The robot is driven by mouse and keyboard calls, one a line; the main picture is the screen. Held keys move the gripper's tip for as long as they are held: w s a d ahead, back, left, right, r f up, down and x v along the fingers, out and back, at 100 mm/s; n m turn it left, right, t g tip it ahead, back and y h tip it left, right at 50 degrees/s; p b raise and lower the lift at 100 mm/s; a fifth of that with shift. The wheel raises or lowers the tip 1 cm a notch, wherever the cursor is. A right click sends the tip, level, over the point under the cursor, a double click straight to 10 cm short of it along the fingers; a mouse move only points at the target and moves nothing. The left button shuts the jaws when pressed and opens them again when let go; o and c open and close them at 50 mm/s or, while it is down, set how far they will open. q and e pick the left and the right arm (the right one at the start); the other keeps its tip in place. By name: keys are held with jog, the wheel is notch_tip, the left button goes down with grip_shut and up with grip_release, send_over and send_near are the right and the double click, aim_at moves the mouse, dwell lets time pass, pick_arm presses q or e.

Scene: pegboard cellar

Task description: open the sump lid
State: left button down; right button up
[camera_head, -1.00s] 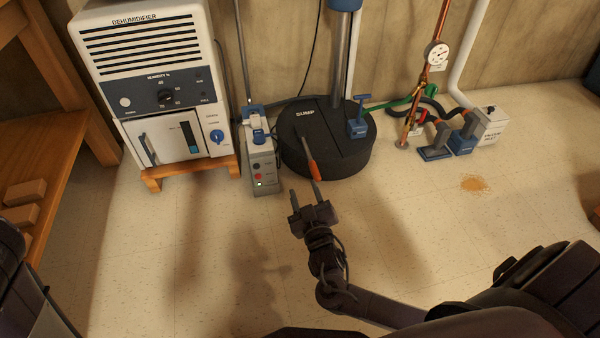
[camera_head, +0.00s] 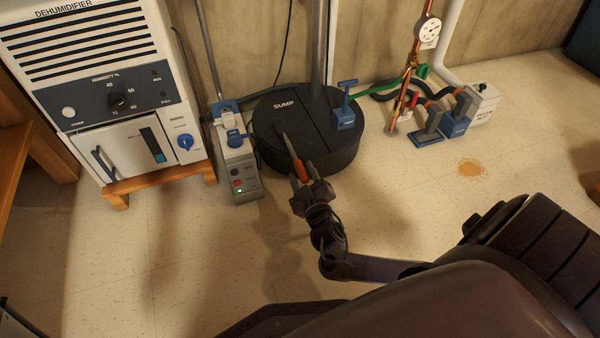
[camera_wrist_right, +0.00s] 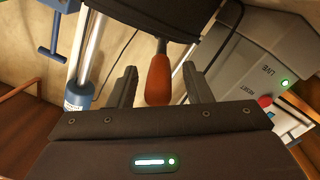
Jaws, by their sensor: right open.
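The black round sump (camera_head: 335,160) stands on the floor near the wall, with its dark lid (camera_head: 285,118) marked SUMP lying flat on top. A handle with an orange-red grip (camera_head: 300,170) sticks out from the lid toward me. My right gripper (camera_head: 303,178) is open at the handle's end. In the right wrist view the orange grip (camera_wrist_right: 158,80) stands between the two open fingers (camera_wrist_right: 160,88), with a gap on each side. My left gripper is not in the head view.
A grey control box (camera_head: 238,170) with buttons stands close left of the sump. The white dehumidifier (camera_head: 100,90) stands further left on a wooden base. A blue clamp-like fitting (camera_head: 345,115) sits at the sump's right side. Pipes with a gauge (camera_head: 428,30) rise to the right. Floor in front is open.

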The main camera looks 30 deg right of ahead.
jog(key=shift+b+x, duration=0.35)
jog(key=shift+x, duration=0.8)
jog(key=shift+c, duration=0.2)
grip_shut()
